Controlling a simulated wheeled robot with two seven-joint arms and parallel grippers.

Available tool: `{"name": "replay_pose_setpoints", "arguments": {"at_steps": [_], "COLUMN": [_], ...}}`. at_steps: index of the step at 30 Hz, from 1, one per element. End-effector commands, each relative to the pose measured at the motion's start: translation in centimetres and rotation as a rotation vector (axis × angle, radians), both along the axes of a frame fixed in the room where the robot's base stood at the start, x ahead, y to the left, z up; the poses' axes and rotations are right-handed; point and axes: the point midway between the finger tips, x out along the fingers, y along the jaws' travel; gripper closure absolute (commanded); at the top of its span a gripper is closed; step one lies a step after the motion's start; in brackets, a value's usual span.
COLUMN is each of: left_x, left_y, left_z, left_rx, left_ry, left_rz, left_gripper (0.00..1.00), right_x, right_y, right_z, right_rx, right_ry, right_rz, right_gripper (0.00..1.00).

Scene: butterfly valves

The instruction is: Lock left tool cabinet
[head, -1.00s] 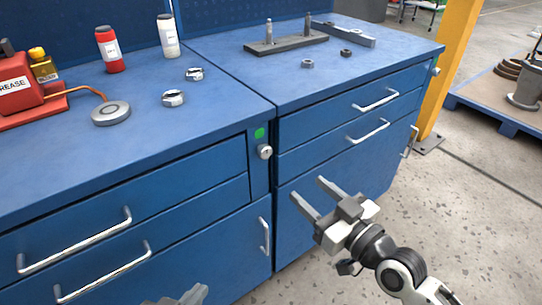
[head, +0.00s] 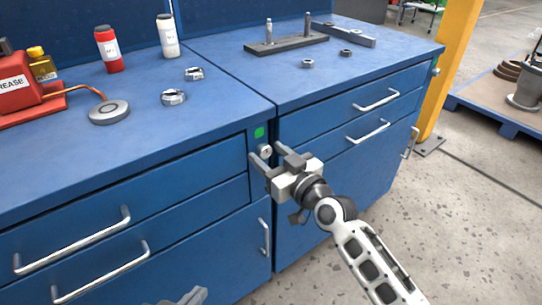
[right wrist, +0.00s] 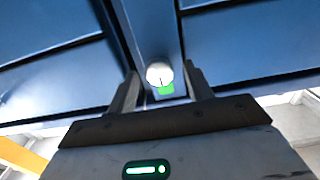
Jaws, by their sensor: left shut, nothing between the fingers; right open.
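The left tool cabinet (head: 205,165) is blue, with drawers and a door. Its round silver lock (head: 265,150) sits on the front strip near the right edge, below a green indicator (head: 259,132). My right gripper (head: 266,154) is open, with its fingers on either side of the lock. In the right wrist view the lock (right wrist: 159,73) shows between the two fingertips with gaps on both sides, the green indicator (right wrist: 166,89) beside it. I cannot tell how far the tips reach past it. My left gripper (head: 190,297) is shut and empty at the bottom edge, partly cut off.
The right cabinet (head: 325,175) stands directly beside it, with its own lock (head: 435,71). Drawer handles (head: 75,245) and a door handle (head: 264,236) stick out. A red grease container (head: 18,95), bottles and metal parts stand on top.

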Motion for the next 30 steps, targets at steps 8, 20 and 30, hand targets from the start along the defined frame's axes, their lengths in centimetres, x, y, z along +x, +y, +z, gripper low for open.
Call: {"name": "replay_pose_setpoints", "arguments": {"at_steps": [8,20,30], "left_x": [-0.08,-0.08,-0.01], "left_y": [-0.04,-0.06,-0.05], "left_z": [-0.01,0.08,0.30], "left_rx": [0.000,0.000,0.000], "left_ry": [0.002,0.002,0.000], "left_rz": [-0.001,-0.002,-0.004], "left_gripper": [1.00,1.00,1.00], "right_x": [-0.03,-0.04,-0.04], "right_y": [-0.03,-0.06,-0.09], "right_z": [0.00,-0.01,-0.02], "right_rx": [0.000,0.043,0.241], "right_ry": [0.000,0.033,0.177], "right_rz": [0.000,0.000,0.000], "right_gripper": [0.94,0.94,0.94]}}
